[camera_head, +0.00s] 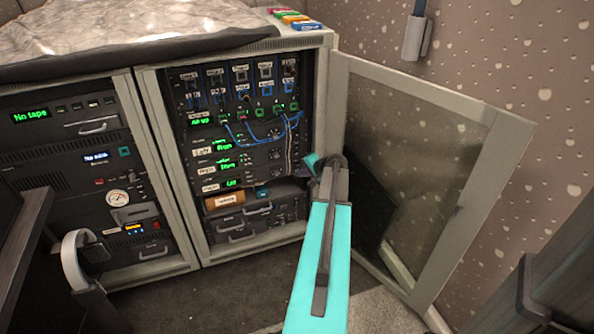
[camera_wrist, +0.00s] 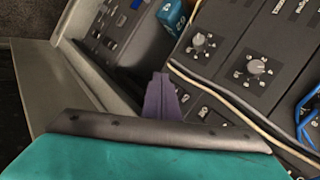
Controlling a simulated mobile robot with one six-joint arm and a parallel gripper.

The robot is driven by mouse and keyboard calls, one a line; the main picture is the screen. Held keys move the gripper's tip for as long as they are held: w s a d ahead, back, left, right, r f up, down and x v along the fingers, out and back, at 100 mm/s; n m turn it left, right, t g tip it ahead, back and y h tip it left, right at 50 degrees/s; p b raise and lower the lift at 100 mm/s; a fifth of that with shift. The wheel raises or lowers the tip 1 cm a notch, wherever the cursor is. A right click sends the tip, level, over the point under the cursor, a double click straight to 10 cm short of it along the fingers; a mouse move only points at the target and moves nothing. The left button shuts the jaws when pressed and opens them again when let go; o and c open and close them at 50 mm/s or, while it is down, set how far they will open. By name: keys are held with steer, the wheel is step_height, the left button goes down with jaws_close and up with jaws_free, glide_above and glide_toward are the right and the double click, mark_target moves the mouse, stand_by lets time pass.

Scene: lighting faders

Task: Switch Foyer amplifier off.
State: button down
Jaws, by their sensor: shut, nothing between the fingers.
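The right-hand rack (camera_head: 215,125) holds several stacked units with green displays. White labels sit beside the amplifier displays (camera_head: 226,165) at mid-height, but they are too small to read surely, so I cannot tell which one is Foyer. Knobs (camera_head: 276,171) show at the right of these units. The wrist view shows two grey knobs, one nearer the middle (camera_wrist: 199,40) and one to its right (camera_wrist: 256,67), with small marks around each. My gripper (camera_head: 313,163) is at the rack's right edge; its purple fingers (camera_wrist: 160,98) are shut and empty, close to the panel. Contact cannot be told.
Blue cables (camera_head: 262,133) hang across the rack front. A pale cable (camera_wrist: 215,90) runs beside the knobs. A glass door (camera_head: 425,150) stands open at the right. An orange roll (camera_head: 225,200) and a blue object (camera_wrist: 172,15) lie on the lower shelf. Another rack (camera_head: 85,170) is at the left.

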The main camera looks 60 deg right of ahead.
steer(key=shift+s+a, duration=0.25)
steer(key=shift+s, duration=0.05)
steer(key=shift+s+a+r, duration=0.2)
steer(key=shift+s+a, duration=0.5)
steer(key=shift+s, duration=0.3)
steer(key=shift+s+a+r, duration=0.15)
steer(key=shift+s+a, duration=0.55)
steer(key=shift+s, duration=0.25)
